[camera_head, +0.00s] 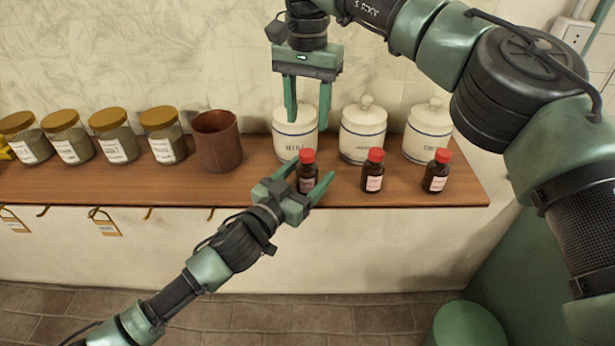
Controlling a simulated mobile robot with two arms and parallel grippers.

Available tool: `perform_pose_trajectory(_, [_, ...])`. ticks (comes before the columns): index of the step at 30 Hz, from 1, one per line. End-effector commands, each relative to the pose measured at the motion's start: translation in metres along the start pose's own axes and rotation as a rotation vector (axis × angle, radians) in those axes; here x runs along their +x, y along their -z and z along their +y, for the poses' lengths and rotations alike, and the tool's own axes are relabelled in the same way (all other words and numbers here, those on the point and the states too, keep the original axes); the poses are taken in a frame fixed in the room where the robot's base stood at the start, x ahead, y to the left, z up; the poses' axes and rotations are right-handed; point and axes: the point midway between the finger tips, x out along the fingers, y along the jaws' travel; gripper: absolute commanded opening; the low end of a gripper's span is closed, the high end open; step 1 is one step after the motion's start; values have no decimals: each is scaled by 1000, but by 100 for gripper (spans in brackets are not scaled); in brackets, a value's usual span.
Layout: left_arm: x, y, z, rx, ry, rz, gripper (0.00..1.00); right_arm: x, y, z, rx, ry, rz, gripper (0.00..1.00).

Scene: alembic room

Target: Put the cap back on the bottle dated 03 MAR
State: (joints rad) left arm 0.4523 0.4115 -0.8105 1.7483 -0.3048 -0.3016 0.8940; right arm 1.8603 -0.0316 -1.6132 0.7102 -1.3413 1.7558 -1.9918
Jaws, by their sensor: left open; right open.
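Three small brown bottles with red caps stand in a row near the front edge of the wooden shelf: left bottle (307,180), middle bottle (373,178) and right bottle (436,179). Their pale labels are too small to read. A red cap (307,156) sits on top of the left bottle; whether it is screwed tight cannot be told. My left gripper (314,169) is open, its fingers on either side of the left bottle; contact cannot be told. My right gripper (308,122) is open and empty, pointing down above the left bottle's cap.
White lidded jars (362,132) stand close behind the bottles. A brown cup (217,142) and several glass jars with tan lids (110,135) stand to the left. Hooks with tags (104,222) hang below the shelf (250,190). The shelf's right end is clear.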

Motion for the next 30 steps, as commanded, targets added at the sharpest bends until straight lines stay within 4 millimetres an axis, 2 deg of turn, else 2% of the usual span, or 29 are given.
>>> perform_pose_trajectory(4, [0,0,0,0,0,0,71,0,0,0,0,0,0,47])
perform_pose_trajectory(9, [0,0,0,0,0,0,23,0,0,0,0,0,0,47])
perform_pose_trajectory(12, [0,0,0,0,0,0,0,0,0,0,0,0,0,47])
perform_pose_trajectory(19, [0,0,0,0,0,-1,0,0,0,0,-43,-1,1,47])
perform_pose_trajectory(27, [0,-1,0,0,1,-2,0,0,0,0,-333,-1,1,47])
perform_pose_trajectory(30, [0,-1,0,-1,1,-2,0,0,1,0,-385,-1,0,47])
